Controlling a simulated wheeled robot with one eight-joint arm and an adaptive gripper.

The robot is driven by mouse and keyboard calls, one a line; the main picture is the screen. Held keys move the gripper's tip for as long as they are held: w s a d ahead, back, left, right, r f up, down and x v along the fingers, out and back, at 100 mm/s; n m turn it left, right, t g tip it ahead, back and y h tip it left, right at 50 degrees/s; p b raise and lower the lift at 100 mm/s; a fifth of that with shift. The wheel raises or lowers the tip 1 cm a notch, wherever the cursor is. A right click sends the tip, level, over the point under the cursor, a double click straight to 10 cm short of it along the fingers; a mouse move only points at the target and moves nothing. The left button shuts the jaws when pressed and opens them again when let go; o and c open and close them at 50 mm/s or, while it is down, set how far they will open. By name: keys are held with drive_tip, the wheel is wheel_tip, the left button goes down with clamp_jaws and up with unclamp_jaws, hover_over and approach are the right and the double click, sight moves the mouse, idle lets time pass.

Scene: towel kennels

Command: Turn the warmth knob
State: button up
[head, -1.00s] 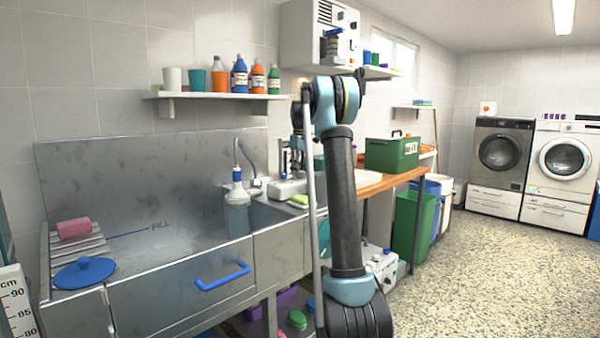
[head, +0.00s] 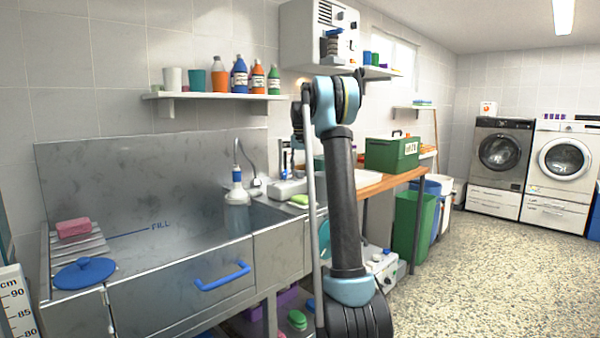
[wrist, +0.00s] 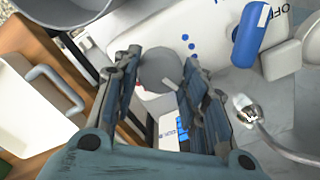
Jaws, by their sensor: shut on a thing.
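The warmth knob (wrist: 157,72) is a grey round knob on a white unit (wrist: 205,22) with an arc of blue dots beside it. In the wrist view my gripper (wrist: 162,62) has one finger on each side of the knob and is shut on it. The white unit (head: 287,189) shows in the head view at the right end of the sink. My arm hides most of the gripper there, and the knob cannot be made out. A blue lever (wrist: 251,30) beside OFF lettering stands right of the knob.
A silver hose (wrist: 275,142) runs close to the gripper's right finger. A green box (head: 391,154) stands on the wooden counter. The floor at right is clear.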

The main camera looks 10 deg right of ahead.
drive_tip(key=shift+w+m, duration=0.1)
drive_tip(key=shift+m, duration=0.2)
idle(0.4)
drive_tip(key=o, duration=1.1)
drive_tip(key=shift+c, duration=0.2)
drive_tip(key=shift+r, duration=0.1)
wheel_tip(320, 180, up, 12)
drive_tip(key=shift+f, duration=0.2)
